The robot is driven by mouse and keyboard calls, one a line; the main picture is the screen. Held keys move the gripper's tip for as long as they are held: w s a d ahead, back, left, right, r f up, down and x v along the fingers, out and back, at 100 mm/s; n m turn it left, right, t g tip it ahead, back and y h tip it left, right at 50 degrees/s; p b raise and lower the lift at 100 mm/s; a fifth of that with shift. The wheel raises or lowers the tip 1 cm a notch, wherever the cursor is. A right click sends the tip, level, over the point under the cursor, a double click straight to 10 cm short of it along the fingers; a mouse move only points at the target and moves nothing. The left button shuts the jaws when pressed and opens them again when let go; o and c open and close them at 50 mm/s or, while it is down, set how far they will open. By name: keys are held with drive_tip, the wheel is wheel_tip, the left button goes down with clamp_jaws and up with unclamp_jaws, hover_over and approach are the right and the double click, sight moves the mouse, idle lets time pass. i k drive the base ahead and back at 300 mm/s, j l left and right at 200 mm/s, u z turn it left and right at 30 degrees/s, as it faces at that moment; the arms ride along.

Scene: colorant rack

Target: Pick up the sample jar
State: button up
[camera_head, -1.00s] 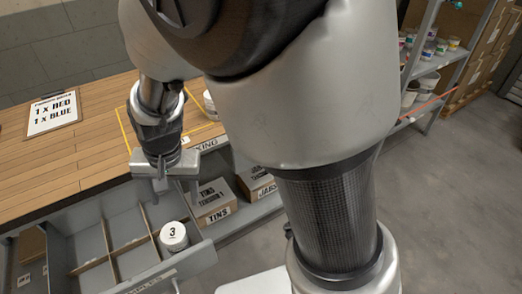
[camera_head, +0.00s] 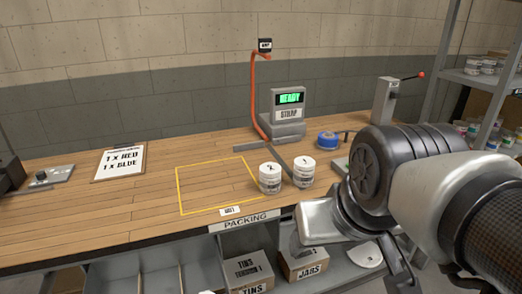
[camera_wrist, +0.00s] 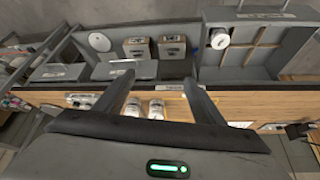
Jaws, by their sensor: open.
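A white-lidded jar (camera_wrist: 220,38) stands in a compartment of the open divided drawer (camera_wrist: 285,63) in the wrist view. It is not seen in the head view now. My gripper (camera_wrist: 157,84) is open and empty, with its two dark fingers spread, and the jar is apart from it, beyond the right finger. Two more white jars, a left one (camera_head: 270,178) and a right one (camera_head: 304,172), stand upright on the bench (camera_head: 110,215). Their lid marks are too small to read surely. Which jar is the sample jar is not plainly marked.
A yellow outlined square (camera_head: 215,184) on the bench is empty. A stamp machine (camera_head: 287,113) reading READY, a blue tape roll (camera_head: 328,139) and a clipboard (camera_head: 121,162) stand around it. Cardboard boxes (camera_head: 303,262) sit below the bench front. Shelving (camera_head: 485,80) is at the right.

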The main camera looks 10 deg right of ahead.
sight(304, 166)
drive_tip(key=i+l+u, duration=0.15)
drive_tip(key=i+l, duration=0.15)
drive_tip(key=i+l+u, duration=0.15)
drive_tip(key=l, duration=0.3)
drive_tip(key=i+l+u, duration=0.15)
drive_tip(key=i+l, duration=0.25)
